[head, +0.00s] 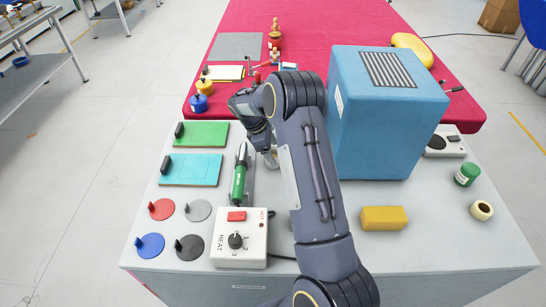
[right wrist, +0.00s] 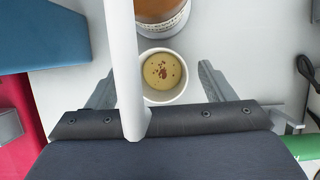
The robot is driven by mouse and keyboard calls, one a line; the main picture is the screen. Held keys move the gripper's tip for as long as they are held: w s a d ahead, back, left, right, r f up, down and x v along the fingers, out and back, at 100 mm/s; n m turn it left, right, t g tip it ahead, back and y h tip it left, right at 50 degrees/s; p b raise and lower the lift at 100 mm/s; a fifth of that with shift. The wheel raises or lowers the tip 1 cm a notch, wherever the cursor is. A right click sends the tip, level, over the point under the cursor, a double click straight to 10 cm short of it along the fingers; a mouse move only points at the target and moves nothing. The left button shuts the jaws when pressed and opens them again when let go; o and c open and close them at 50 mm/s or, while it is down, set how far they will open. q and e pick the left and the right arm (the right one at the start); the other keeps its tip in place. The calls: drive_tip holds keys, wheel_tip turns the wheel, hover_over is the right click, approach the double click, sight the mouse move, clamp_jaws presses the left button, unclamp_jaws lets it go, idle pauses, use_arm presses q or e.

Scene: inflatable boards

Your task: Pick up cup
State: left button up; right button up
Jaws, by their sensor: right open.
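The cup (right wrist: 184,82) is a small white round vessel holding something yellow with dark reddish specks, seen from above in the right wrist view. My right gripper (right wrist: 157,72) is open, with one grey finger to the left of the cup and one to the right. Gaps show between the fingers and the cup. In the head view my right gripper (head: 268,157) is low over the table behind the green-handled tool, largely covered by my arm. I cannot make out the cup clearly there. My left gripper is not in view.
A brown jar with a pale label (right wrist: 163,17) stands right beside the cup. A white bar (right wrist: 124,60) crosses the wrist view. A large blue box (head: 380,130) stands right of my arm. A heat-control box (head: 240,252) and green-handled tool (head: 239,182) are at left.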

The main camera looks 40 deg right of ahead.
drive_tip(key=shift+f, duration=0.15)
drive_tip(key=c, duration=1.2)
drive_tip(key=shift+r, duration=0.2)
drive_tip(key=shift+r+b, duration=0.4)
drive_tip(key=w, duration=0.2)
drive_tip(key=w+b, duration=0.1)
drive_tip(key=w, duration=0.2)
drive_tip(key=w+a, duration=0.1)
drive_tip(key=w, duration=0.1)
drive_tip(key=shift+w+f, duration=0.1)
drive_tip(key=shift+w, duration=0.15)
drive_tip(key=shift+w+r, duration=0.2)
drive_tip(key=shift+r, duration=6.75)
